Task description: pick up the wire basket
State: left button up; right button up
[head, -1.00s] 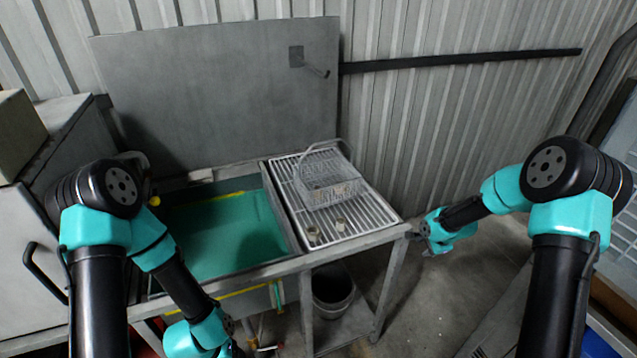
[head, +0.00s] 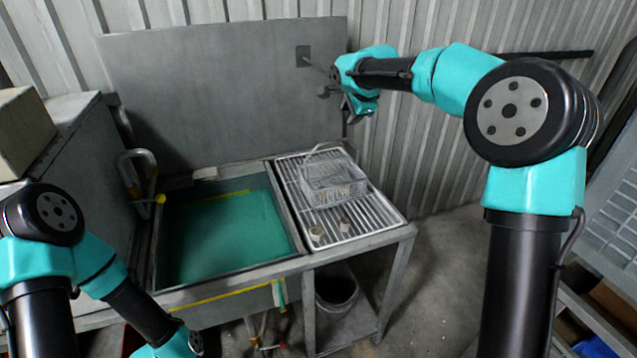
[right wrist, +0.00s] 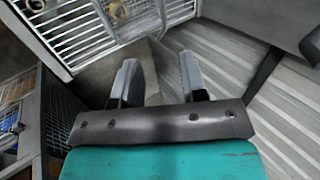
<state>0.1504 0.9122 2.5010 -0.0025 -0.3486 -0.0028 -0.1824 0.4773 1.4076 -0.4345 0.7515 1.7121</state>
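The wire basket (head: 333,185) is a small light-grey mesh basket with a raised handle. It stands on the slatted rack (head: 370,215), to the right of the green-filled tank. My right gripper (head: 345,105) is above and behind the basket, in front of the grey back panel, well apart from it. In the right wrist view its two fingers (right wrist: 158,65) are spread with nothing between them.
Two small round parts (head: 330,230) sit on the rack's front. The green tank (head: 290,240) lies to the left, with a curved pipe (head: 137,175) at its left edge. A grey panel (head: 220,90) stands behind. A dark bucket (head: 337,290) is underneath.

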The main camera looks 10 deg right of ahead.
jog(key=shift+d+f, duration=0.1)
send_near(334, 142)
jog(key=x, duration=0.4)
jog(key=shift+w+d+f, duration=0.15)
jog(key=shift+d+f, duration=0.05)
jog(key=shift+f, duration=0.1)
jog(key=shift+w+f, duration=0.25)
jog(key=shift+f, duration=0.05)
jog(key=shift+f, duration=0.1)
jog(key=shift+x, duration=2.55)
jog(key=shift+w+a, duration=0.1)
jog(key=shift+w, duration=0.05)
jog(key=shift+c, duration=0.3)
grip_shut()
